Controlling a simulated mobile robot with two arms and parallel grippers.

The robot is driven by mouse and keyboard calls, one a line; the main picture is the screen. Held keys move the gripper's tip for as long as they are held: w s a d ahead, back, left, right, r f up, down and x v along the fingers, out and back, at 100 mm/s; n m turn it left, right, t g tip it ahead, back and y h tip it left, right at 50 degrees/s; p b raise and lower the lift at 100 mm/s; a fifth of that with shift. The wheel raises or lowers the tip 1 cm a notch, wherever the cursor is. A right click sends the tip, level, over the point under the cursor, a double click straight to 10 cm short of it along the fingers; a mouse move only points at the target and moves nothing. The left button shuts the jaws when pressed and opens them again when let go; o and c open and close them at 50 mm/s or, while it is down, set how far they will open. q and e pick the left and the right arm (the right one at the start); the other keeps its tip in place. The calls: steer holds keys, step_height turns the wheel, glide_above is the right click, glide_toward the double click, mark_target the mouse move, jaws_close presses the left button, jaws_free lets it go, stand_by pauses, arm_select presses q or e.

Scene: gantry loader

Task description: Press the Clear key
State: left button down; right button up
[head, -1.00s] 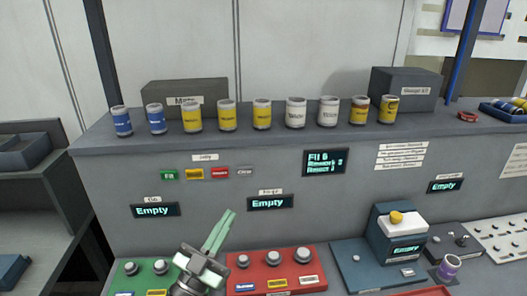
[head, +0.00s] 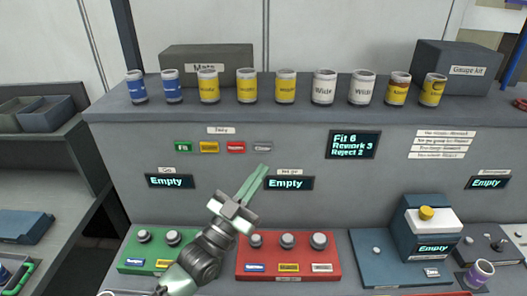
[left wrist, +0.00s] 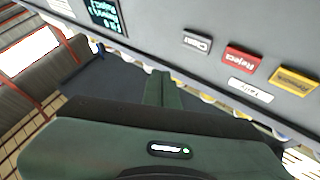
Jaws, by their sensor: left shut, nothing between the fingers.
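The Clear key (head: 263,147) is a small grey key at the right end of a row of keys on the grey panel. It also shows upside down in the left wrist view (left wrist: 197,42). My left gripper (head: 262,170) is shut and empty, its green fingers pointing up toward the panel, with the tips just below the Clear key in the head view. In the left wrist view the fingertips (left wrist: 161,76) are apart from the key in the picture. I see no contact with it. My right gripper is not in view.
The red Reject key (head: 236,147), yellow Rework key (head: 209,147) and green Fit key (head: 183,147) sit left of Clear. A tally display (head: 353,145) is to the right. An "Empty" display (head: 289,183) is close to the fingertips. Several cans line the shelf above.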

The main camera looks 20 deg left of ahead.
arm_select(q)
steer(key=b, duration=0.2)
glide_toward(269, 144)
step_height(269, 144, up, 2)
steer(key=w+d, duration=0.2)
steer(key=w, duration=0.1)
steer(key=shift+w+d+r, duration=0.1)
steer(key=shift+w+r, duration=0.05)
steer(key=shift+r, duration=0.05)
steer(key=shift+w, duration=0.15)
stand_by(1.4)
steer(key=shift+w+b, duration=0.3)
steer(key=shift+w+a, duration=0.25)
steer(key=shift+w, duration=0.1)
stand_by(0.6)
steer(key=shift+s, duration=0.1)
steer(key=shift+s+d, duration=0.25)
steer(key=shift+s, duration=0.45)
steer(key=shift+p, duration=0.35)
